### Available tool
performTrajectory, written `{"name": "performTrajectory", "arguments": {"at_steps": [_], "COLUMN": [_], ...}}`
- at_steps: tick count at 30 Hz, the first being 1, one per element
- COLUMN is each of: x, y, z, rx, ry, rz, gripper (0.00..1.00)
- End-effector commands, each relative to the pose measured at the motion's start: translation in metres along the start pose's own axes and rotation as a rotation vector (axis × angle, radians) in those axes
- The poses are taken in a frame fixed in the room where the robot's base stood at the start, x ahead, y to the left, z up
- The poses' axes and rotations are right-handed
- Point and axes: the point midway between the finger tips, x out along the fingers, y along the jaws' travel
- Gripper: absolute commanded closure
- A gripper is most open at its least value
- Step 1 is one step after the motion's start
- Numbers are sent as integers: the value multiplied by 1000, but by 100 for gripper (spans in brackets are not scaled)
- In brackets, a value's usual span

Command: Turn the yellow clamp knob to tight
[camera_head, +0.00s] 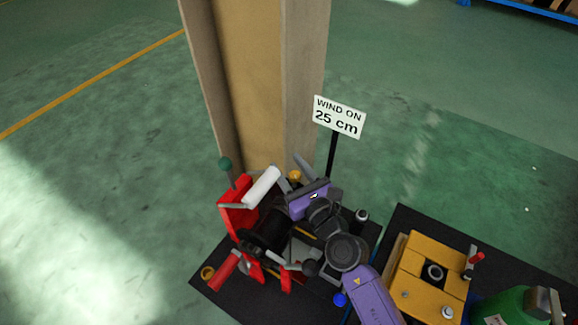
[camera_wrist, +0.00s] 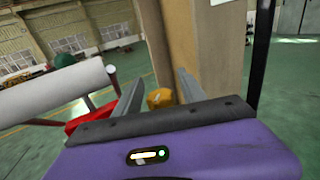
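The yellow clamp knob (camera_head: 295,175) is on the crane stand, just beyond my gripper in the head view. In the wrist view the knob (camera_wrist: 160,98) shows between my two grey fingers, its lower part hidden by my purple gripper body. My gripper (camera_wrist: 160,80) is open, with a finger on each side of the knob and narrow gaps visible. In the head view my gripper (camera_head: 296,172) reaches over the stand from the right. I cannot tell how deep the knob sits between the fingers. The red crane stand (camera_head: 238,208) has a black drum (camera_head: 268,232).
A white roller (camera_head: 262,187) and a green ball-topped lever (camera_head: 225,164) are left of my gripper. A sign (camera_head: 339,117) reading "WIND ON 25 cm" stands behind on a black post. A tall beige pillar (camera_head: 255,80) rises behind. A yellow block device (camera_head: 432,275) stands at right.

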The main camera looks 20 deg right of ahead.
Motion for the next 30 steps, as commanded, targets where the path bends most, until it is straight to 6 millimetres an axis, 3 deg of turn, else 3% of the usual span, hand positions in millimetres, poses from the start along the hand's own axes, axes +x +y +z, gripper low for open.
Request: {"name": "performTrajectory", "arguments": {"at_steps": [8, 21, 30], "x": [-8, -70, -78], "y": [0, 0, 0], "z": [-1, -2, 0], "rx": [0, 0, 0], "ry": [0, 0, -1], "rz": [-1, 0, 0], "gripper": [52, 52, 52]}}
